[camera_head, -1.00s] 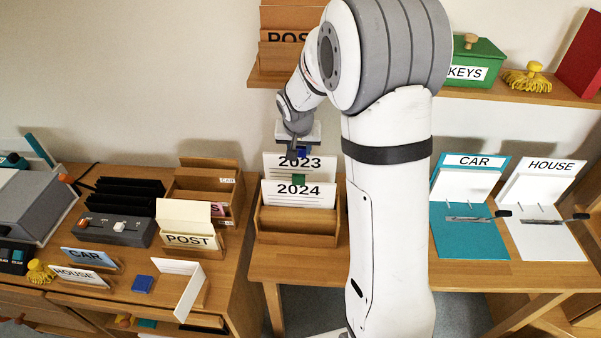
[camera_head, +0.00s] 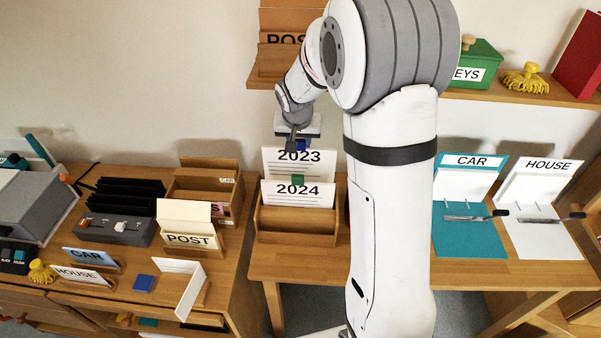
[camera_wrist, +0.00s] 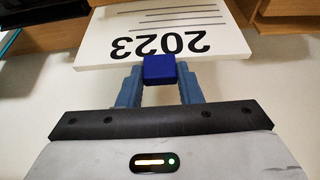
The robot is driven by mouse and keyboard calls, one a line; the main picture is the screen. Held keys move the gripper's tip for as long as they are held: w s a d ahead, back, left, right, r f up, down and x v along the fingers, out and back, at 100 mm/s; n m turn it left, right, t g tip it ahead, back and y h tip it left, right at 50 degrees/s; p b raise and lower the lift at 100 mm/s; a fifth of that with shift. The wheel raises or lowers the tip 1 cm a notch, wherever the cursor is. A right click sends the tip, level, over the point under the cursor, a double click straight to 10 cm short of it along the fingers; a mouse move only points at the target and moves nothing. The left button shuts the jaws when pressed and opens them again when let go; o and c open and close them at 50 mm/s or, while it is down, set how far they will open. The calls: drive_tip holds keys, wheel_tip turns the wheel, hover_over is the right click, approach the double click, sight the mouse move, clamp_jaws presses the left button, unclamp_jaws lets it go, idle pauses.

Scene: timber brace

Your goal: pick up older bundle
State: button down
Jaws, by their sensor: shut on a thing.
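The older bundle is the white one marked 2023 (camera_head: 299,166), behind the 2024 bundle (camera_head: 300,194) at the wooden rack (camera_head: 298,233). My gripper (camera_head: 301,145) is above the 2023 bundle and shut on the blue tab at its top edge. In the wrist view the 2023 bundle (camera_wrist: 165,32) appears upside down, with its blue tab (camera_wrist: 159,69) between my fingertips (camera_wrist: 158,78). The 2024 bundle has a green tab and stands in the rack. The lower part of the 2023 bundle is hidden behind the 2024 bundle.
A wooden shelf (camera_head: 262,78) with a POST holder is above on the wall. A POST box (camera_head: 189,240) and other trays stand on the left desk.

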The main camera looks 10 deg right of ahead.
wheel_tip(320, 180, up, 8)
drive_tip(key=p, duration=0.4)
idle(0.6)
idle(0.5)
